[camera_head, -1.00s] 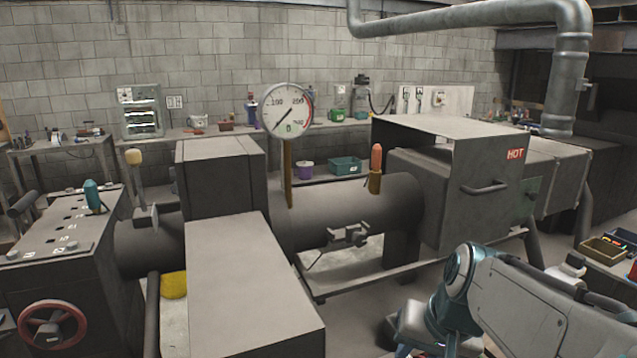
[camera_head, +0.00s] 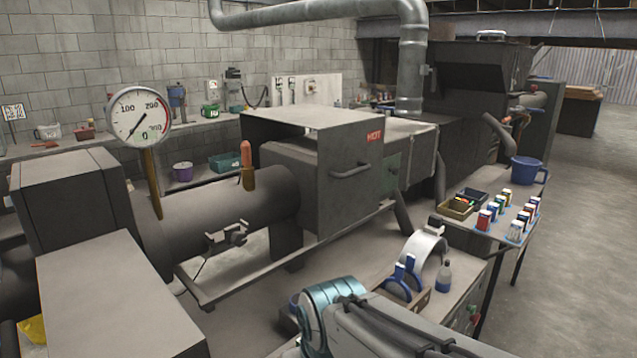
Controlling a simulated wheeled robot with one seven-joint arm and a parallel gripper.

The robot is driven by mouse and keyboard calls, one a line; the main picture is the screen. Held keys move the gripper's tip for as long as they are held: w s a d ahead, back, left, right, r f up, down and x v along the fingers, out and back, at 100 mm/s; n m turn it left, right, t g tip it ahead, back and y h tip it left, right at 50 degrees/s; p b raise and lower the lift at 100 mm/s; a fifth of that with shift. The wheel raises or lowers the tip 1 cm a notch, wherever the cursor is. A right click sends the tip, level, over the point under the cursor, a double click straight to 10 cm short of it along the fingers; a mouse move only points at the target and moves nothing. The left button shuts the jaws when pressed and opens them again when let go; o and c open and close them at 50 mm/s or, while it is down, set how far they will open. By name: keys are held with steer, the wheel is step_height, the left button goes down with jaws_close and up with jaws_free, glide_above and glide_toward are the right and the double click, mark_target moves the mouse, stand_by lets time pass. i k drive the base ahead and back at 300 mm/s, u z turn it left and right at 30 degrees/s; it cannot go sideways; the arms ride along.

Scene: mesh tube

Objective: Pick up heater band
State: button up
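A pale silver curved band (camera_head: 428,250), which looks like the heater band, stands as an arch on the grey bench in the lower right middle. A small block sits at its top. Part of its lower end is hidden behind blue pieces and a bottle. My arm crosses the bottom of the view, in front of and below the band, with a teal joint at its left.
A large machine with a HOT cover (camera_head: 350,178) stands behind. Open floor lies at right.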

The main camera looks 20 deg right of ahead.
mark_target(420, 245)
steer(key=k, duration=0.5)
steer(key=z, duration=2)
steer(key=i, duration=2.35)
steer(key=u, duration=2.65)
